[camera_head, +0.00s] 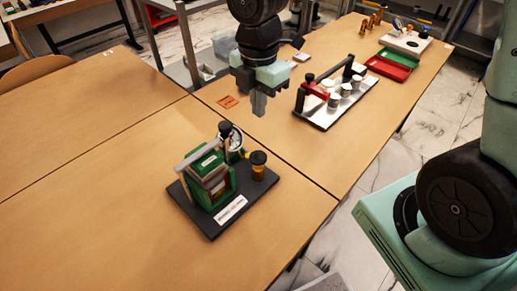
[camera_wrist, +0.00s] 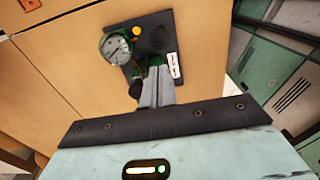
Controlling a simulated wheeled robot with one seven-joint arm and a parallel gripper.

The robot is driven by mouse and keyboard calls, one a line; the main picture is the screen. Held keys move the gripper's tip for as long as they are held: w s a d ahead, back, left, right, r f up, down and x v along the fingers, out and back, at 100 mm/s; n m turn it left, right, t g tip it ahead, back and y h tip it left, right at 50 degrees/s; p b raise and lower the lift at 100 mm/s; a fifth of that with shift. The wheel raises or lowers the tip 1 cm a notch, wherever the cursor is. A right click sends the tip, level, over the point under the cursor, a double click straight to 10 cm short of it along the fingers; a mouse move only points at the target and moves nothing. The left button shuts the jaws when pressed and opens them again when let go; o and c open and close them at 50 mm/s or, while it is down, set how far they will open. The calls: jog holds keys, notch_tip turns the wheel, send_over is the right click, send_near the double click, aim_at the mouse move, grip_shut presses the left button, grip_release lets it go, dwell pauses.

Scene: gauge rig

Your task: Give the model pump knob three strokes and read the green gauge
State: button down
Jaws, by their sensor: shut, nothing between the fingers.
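The model pump (camera_head: 210,180) is a green housing with a grey lever bar on a black base plate (camera_head: 205,225). A black knob (camera_head: 225,128) stands at the lever's upper end, and another black-topped knob (camera_head: 258,158) sits on a brass post at the right of the plate. I cannot tell which is the pump knob.
A white tray (camera_head: 325,117) with small cups and a black-and-red handle frame stands behind right. Green (camera_head: 399,57) and red (camera_head: 388,68) trays lie farther back. An orange marking (camera_head: 228,101) is on the table. The table left of the pump is clear.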

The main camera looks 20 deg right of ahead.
aim_at(259, 157)
notch_tip(259, 157, down, 14)
jog(key=shift+f+b, duration=0.1)
jog(key=shift+b, duration=0.55)
jog(key=shift+s+f+b, duration=0.1)
jog(key=shift+f+b, duration=0.85)
jog(key=shift+f, duration=0.45)
jog(key=shift+r+p, duration=0.6)
jog(key=shift+p, duration=0.05)
notch_tip(259, 157, up, 13)
jog(key=p, duration=0.3)
jog(key=shift+p, duration=0.3)
